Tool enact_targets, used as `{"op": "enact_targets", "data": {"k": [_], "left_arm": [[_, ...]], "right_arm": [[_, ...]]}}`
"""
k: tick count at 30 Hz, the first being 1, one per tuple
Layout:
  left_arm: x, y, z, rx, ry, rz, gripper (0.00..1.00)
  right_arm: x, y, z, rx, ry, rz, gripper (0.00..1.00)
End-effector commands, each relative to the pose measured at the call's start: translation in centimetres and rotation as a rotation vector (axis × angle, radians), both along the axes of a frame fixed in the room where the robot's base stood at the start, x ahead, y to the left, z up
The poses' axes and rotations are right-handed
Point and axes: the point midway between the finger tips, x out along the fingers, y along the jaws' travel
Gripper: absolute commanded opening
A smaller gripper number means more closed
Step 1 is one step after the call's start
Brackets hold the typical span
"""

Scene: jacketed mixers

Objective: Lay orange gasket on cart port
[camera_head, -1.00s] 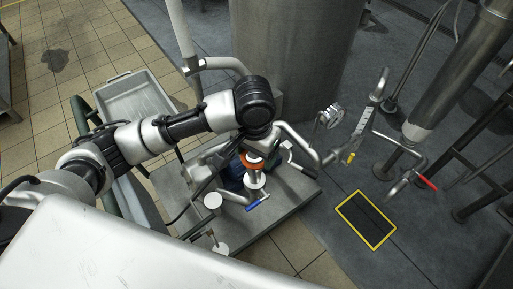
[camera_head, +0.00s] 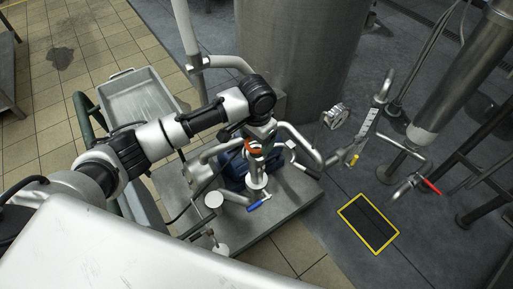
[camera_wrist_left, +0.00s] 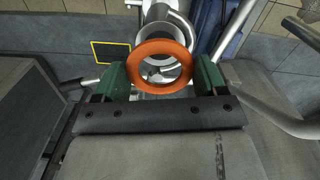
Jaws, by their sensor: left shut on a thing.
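The orange gasket (camera_wrist_left: 161,44) is a flat ring held between the two green fingers of my left gripper (camera_wrist_left: 161,70) in the left wrist view. In the head view the gasket (camera_head: 252,150) is a small, partly hidden orange arc under the left gripper (camera_head: 258,136). The cart port appears to be the upright steel pipe end with a round flange (camera_head: 257,181), just below the gasket in the picture. In the left wrist view round steel pipework shows through and behind the ring. I cannot tell the gap between gasket and port. My right gripper is not in view.
The cart's grey deck (camera_head: 283,212) carries a dark blue pump body (camera_head: 233,166), bent pipes and a blue-handled valve (camera_head: 259,202). A steel tank (camera_head: 300,55) stands behind. A red-handled valve (camera_head: 431,187) and a yellow-edged floor grate (camera_head: 369,224) are at right.

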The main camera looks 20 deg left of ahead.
Motion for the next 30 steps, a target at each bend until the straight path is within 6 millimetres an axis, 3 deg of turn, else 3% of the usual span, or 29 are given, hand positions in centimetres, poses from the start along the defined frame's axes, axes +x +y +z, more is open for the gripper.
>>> {"op": "enact_targets", "data": {"k": [10, 21, 22, 24, 27, 30], "left_arm": [[0.0, 0.1, -3.9, 0.001, 0.002, 0.000, 0.49], [0.0, 0.1, -4.3, 0.000, 0.001, 0.000, 0.49], [0.0, 0.1, -4.3, 0.000, 0.000, 0.000, 0.75], [0.0, 0.1, -4.3, 0.000, 0.000, 0.000, 0.86], [0.0, 0.1, -4.3, 0.000, 0.000, 0.000, 0.97], [0.0, 0.1, -4.3, 0.000, 0.000, 0.000, 0.97]], "right_arm": [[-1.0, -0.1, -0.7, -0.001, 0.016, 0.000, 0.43], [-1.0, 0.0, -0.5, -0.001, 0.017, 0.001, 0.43], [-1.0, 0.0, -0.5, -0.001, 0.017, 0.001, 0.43], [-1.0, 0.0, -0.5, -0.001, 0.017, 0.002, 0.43], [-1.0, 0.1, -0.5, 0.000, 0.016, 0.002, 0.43], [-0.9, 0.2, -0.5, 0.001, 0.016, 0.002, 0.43]]}}
